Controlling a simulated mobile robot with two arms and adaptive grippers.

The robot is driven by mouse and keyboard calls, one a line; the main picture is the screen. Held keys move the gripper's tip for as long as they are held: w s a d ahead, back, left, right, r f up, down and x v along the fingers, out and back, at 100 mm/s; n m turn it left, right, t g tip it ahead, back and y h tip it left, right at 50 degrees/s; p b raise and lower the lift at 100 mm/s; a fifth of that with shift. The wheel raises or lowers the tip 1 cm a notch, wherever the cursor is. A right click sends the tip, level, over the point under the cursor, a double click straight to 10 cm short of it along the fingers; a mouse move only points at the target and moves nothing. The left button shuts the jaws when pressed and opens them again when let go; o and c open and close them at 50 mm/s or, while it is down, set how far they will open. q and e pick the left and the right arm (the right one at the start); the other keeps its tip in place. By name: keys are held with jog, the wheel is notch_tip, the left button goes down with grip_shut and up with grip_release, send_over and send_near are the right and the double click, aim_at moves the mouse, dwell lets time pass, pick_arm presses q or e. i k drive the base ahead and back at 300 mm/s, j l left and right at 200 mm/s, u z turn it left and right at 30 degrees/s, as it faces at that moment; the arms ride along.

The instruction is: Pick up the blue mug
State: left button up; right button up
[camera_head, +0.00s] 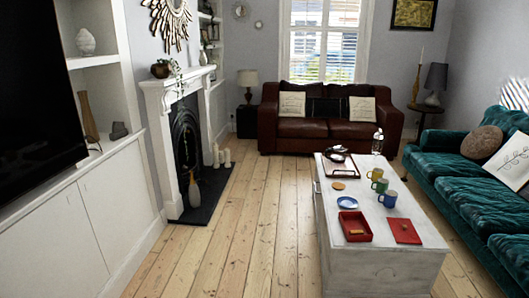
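The blue mug (389,198) stands upright on the right part of a white wooden coffee table (335,232). It is the nearest of a short row of mugs. A green mug (380,186) stands just behind it, and a yellowish mug (375,174) stands behind that one. Neither of my grippers shows in the head view.
A blue plate (347,202), a red tray (355,226) and a flat red item (403,231) lie near the mugs. A dark tray (341,167) is farther back. A green sofa (455,178) is at the right. Bare floorboards (245,215) are clear left of the table.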

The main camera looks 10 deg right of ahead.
aim_at(390, 197)
jog(key=i, duration=1.95)
jog(key=i+j+z, duration=0.1)
jog(key=i+z, duration=0.35)
jog(key=i+j+z, duration=0.5)
jog(key=i, duration=0.15)
jog(key=i+j+z, duration=0.45)
jog(key=i+l, duration=0.05)
